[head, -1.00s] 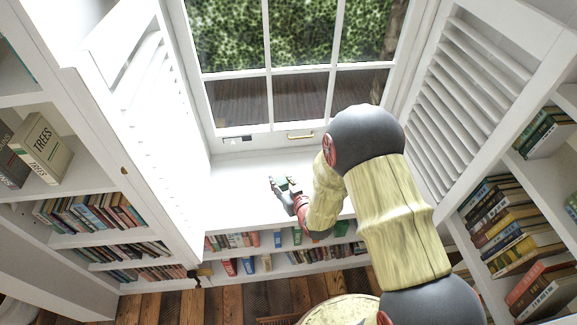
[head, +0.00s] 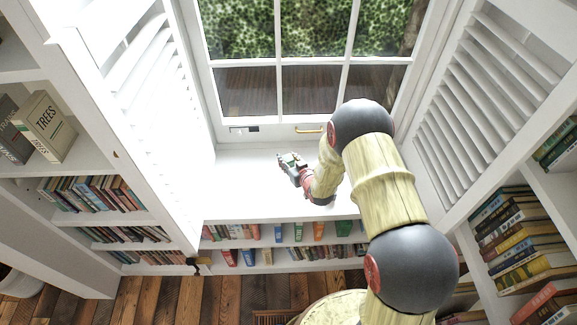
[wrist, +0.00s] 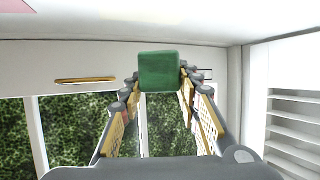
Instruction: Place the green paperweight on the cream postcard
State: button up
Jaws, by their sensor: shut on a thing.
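The green paperweight (wrist: 158,70) is a small dark green block in the wrist view. My gripper (wrist: 158,88) is shut on it, with a finger on each side. In the head view my gripper (head: 290,163) is small and over the white window sill, with a bit of green showing at its fingers. A pink patch (wrist: 14,5) shows at the top left corner of the wrist view, cut off by the edge.
The white sill (head: 240,180) is largely bare left of my gripper. The window with a brass handle (head: 309,130) stands behind it. Louvred shutters (head: 155,120) flank both sides. Book-filled shelves (head: 285,240) lie below the sill.

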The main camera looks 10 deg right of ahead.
aim_at(288, 158)
jog(key=shift+w+d+f+b, duration=0.15)
jog(key=shift+w+d+f, duration=0.05)
jog(key=shift+w+f, duration=0.4)
jog(key=shift+w+d+f+b, duration=0.15)
jog(key=shift+w+f, duration=0.35)
jog(key=shift+f, duration=0.15)
notch_tip(288, 158, down, 3)
jog(key=shift+w+f+b, duration=0.15)
jog(key=shift+f+b, duration=0.05)
jog(key=shift+b, duration=0.5)
jog(key=shift+r, duration=0.1)
jog(key=o, duration=0.9)
jog(key=shift+f, duration=0.25)
jog(key=shift+c, duration=0.2)
jog(key=o, duration=0.5)
jog(key=shift+c, duration=0.2)
jog(key=shift+r, duration=0.2)
